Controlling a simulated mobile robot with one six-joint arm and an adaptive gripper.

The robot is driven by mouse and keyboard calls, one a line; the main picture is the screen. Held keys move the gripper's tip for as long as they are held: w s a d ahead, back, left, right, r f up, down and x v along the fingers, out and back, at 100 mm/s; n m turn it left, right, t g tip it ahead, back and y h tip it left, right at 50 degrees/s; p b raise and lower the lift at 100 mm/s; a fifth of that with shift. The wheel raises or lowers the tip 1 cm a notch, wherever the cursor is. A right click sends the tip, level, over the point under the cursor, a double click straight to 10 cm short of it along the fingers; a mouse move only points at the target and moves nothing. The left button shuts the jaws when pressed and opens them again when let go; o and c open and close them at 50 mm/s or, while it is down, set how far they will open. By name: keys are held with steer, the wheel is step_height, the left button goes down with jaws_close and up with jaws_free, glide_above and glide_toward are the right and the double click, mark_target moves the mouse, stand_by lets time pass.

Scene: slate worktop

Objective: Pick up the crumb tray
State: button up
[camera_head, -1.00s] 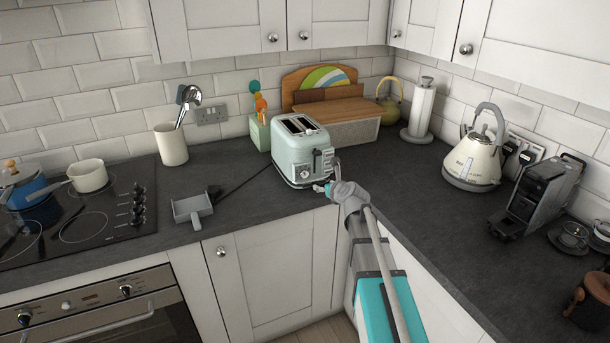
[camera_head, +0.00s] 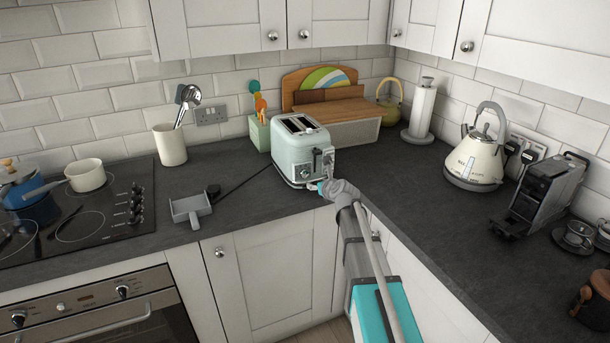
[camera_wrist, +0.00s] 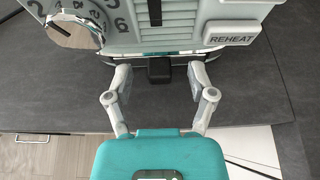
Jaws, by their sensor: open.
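The mint-green toaster (camera_head: 297,152) stands on the worktop in the corner. In the wrist view its front (camera_wrist: 165,22) fills the top, with a dial and a REHEAT button. A small black tab (camera_wrist: 159,69) sticks out low at the toaster's base; it looks like the handle of the crumb tray. The rest of that tray is hidden under the toaster. My gripper (camera_wrist: 160,78) is open and empty, with one finger on each side of the tab and a gap to it. In the head view my gripper (camera_head: 318,187) is low at the toaster's front right.
A shallow grey scoop-like tray (camera_head: 186,209) lies on the worktop to the left, with a dark cord behind it. The hob (camera_head: 75,225) is further left. A kettle (camera_head: 474,155) and coffee machine (camera_head: 545,190) stand right. The worktop's front edge is close below my gripper.

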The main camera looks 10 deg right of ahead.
stand_by(0.4)
jaws_close()
steer(key=shift+r, duration=0.25)
steer(key=shift+r+p, duration=0.15)
steer(key=shift+p, duration=0.25)
steer(key=s+d, duration=0.2)
steer(key=s, duration=0.6)
steer(key=s+d, duration=0.2)
steer(key=s, duration=0.7)
steer(key=shift+s+d, duration=0.25)
steer(key=shift+s, duration=0.15)
